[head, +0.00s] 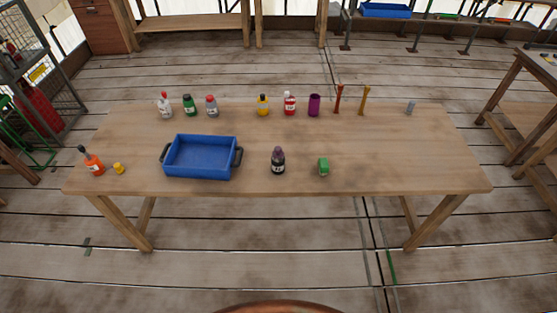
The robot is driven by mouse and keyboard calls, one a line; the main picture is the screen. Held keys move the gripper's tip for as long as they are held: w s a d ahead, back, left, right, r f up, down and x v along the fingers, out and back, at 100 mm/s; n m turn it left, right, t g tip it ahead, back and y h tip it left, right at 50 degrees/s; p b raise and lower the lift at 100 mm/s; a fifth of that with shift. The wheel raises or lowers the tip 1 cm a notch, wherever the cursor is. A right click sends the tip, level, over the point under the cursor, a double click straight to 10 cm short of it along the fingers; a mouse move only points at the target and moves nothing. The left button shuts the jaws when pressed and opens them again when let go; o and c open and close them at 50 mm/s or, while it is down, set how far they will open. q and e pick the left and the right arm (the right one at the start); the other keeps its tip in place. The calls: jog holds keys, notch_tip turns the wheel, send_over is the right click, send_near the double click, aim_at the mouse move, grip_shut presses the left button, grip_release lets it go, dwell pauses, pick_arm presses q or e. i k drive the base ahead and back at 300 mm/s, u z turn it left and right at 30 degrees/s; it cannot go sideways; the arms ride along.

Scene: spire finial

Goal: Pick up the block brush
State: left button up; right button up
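A small grey item (410,107) at the table's back right is too small to identify. Neither of my grippers is in view.
A blue tray (201,136) with dark handles sits left of centre. Bottles, a purple cup (314,105) and two slender upright items (338,99) line the back. An orange bottle (94,164) and yellow item (118,168) are at left. The right front is clear.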

aim_at(323, 166)
jog(key=z, duration=2)
jog(key=i, duration=1.05)
jog(key=u, duration=3.05)
jog(key=i, duration=0.2)
